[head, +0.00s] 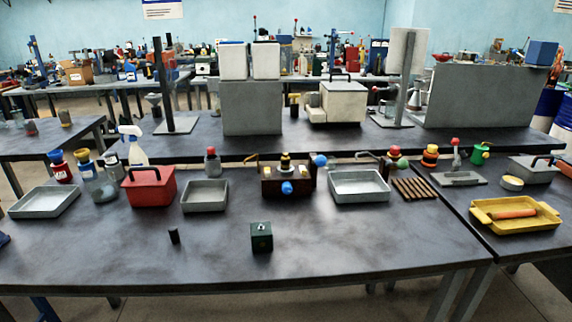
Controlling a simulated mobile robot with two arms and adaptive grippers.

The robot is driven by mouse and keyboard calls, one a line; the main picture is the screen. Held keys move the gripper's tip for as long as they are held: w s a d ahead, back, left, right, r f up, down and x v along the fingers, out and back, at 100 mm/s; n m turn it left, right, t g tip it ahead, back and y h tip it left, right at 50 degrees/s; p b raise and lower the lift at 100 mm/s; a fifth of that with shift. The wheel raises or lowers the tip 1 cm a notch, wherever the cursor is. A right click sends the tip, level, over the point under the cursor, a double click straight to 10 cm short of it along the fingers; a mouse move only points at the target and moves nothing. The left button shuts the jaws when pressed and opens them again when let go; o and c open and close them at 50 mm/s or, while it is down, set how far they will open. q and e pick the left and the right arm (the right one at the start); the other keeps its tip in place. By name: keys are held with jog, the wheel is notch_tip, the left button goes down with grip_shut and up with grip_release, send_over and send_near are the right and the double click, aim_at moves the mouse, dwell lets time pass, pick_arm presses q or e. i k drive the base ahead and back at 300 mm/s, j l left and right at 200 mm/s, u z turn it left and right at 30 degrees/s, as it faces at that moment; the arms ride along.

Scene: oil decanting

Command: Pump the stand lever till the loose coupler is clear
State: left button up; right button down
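Neither of my grippers shows in the head view. A dark brown stand-like device (273,186) stands at the back middle of the near table. A blue knob (287,188) is on its front, and a blue ball (320,160) is at its upper right, possibly a lever end. A small black cylinder (174,236) stands upright, apart from other things, on the table's front left. A dark green block (261,237) with a small fitting on top sits at front middle. I cannot tell which part is the stand lever or the loose coupler.
A red toolbox (150,187) and grey trays (205,204) (46,212) are left of the device. A pale tray (359,198) and brown rods (412,189) are to its right. A yellow tray (482,225) sits on the right table. The near table's front is mostly clear.

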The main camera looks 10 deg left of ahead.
aim_at(321, 160)
jog(key=i+l+u, duration=0.5)
jog(key=l, duration=0.25)
jog(key=i+l+u, duration=0.25)
jog(key=i+l, duration=0.1)
jog(key=l, duration=0.05)
